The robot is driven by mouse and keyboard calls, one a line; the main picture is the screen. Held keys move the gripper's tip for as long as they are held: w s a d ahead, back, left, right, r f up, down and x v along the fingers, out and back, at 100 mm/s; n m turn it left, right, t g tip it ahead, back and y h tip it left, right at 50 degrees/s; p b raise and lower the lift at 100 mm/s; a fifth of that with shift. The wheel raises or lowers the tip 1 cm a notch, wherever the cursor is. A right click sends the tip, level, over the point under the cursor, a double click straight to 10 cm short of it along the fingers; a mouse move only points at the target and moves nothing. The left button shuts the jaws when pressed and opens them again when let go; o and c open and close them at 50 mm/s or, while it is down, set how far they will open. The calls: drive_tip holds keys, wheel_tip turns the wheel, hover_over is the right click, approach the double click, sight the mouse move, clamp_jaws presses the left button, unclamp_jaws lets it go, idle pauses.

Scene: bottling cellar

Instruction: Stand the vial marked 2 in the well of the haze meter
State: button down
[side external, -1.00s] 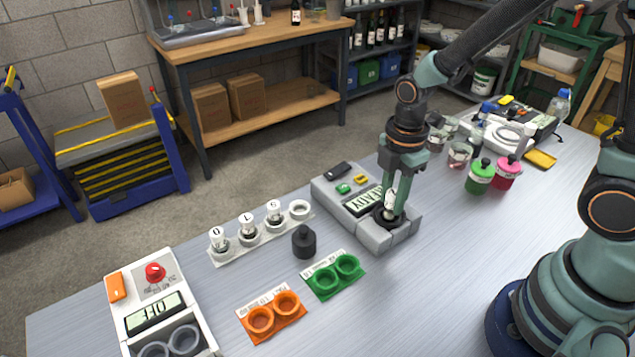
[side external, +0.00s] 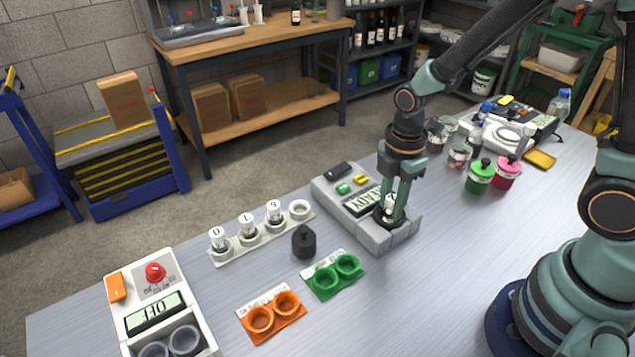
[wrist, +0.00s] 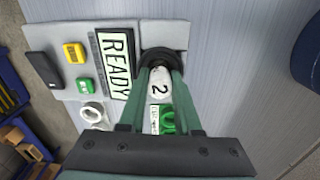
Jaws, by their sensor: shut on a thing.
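The vial marked 2 (wrist: 159,84) is white-capped and sits between the fingers of my gripper (wrist: 160,78) in the wrist view. In the side view my gripper (side external: 391,212) points down over the well (side external: 386,218) of the grey haze meter (side external: 400,238). The vial (side external: 390,202) shows partly between the fingers, its lower end at the black ring of the well. The fingers hide whether it rests on the well's bottom. The meter's display (wrist: 116,62) reads READY.
A white rack (side external: 232,255) holds vials marked 0, 1 and another, with one empty ring at its right end. A black bottle-shaped piece (side external: 304,243) stands close by the meter.

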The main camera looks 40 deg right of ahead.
drive_tip(key=shift+f, duration=0.25)
drive_tip(key=shift+s+f, duration=0.1)
drive_tip(key=shift+f, duration=0.65)
drive_tip(key=c, duration=0.7)
unclamp_jaws()
drive_tip(key=shift+c, duration=0.2)
drive_tip(key=shift+r, duration=0.85)
drive_tip(key=shift+o, duration=0.6)
drive_tip(key=shift+r, duration=2.25)
drive_tip(key=shift+r, duration=0.1)
